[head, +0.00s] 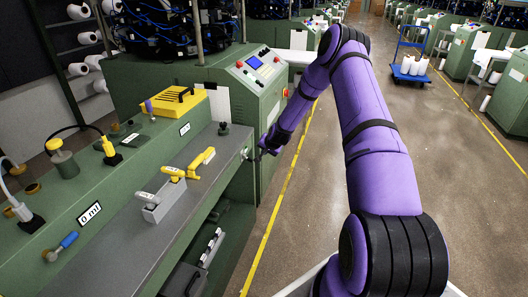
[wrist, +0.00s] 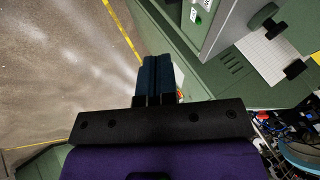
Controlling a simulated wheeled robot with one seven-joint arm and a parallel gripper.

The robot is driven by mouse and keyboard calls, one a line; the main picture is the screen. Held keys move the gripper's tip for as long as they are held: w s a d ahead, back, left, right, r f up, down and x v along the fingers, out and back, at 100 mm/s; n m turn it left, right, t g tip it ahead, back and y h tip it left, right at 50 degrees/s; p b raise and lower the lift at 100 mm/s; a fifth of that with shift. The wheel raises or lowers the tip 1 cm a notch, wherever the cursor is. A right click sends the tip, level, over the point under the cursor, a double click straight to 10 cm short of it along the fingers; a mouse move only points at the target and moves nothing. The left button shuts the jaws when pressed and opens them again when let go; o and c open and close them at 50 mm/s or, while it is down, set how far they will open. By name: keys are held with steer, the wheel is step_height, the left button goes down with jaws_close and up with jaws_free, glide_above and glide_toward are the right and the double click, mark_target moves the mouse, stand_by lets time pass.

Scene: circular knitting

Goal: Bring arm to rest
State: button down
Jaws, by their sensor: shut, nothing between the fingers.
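My arm (head: 375,150), covered in purple, reaches forward from the lower right of the head view and bends down to the left. My gripper (head: 266,146) hangs beside the right end of the green workbench, small and partly dark in the head view. In the wrist view its two dark fingers (wrist: 157,75) lie together with nothing between them. They point over the floor close to the green machine's side. I cannot tell how wide the gap to the bench is.
The green bench (head: 70,232) carries a grey holder (head: 160,203) with yellow-handled tools and a yellow case (head: 175,102). A control panel (head: 258,68) stands behind. The floor aisle (head: 300,215) is clear. A blue cart (head: 410,72) with white spools stands far back.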

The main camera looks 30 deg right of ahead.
stand_by(0.4)
steer(key=s+a+r+n, duration=0.2)
steer(key=a+r, duration=0.2)
steer(key=r, duration=0.7)
steer(key=s+a+r+n, duration=0.2)
steer(key=a+r, duration=0.3)
steer(key=r, duration=0.6)
steer(key=s+a+r+n+g, duration=0.1)
steer(key=s+a+r+n, duration=0.1)
steer(key=s+a+r, duration=0.4)
steer(key=s+a+r+n+g, duration=0.1)
steer(key=s+r, duration=0.3)
steer(key=r, duration=0.5)
steer(key=s+a+r+n, duration=0.1)
steer(key=s+a+r, duration=0.25)
steer(key=s, duration=0.45)
steer(key=s+a+r+n, duration=0.1)
steer(key=s+a+r, duration=0.1)
steer(key=s+r, duration=0.4)
steer(key=s+a+n, duration=0.1)
steer(key=s+a, duration=0.1)
steer(key=s, duration=1.8)
steer(key=shift+a+r+n+y, duration=0.25)
steer(key=shift+r+n+y, duration=0.05)
steer(key=shift+r+n, duration=0.1)
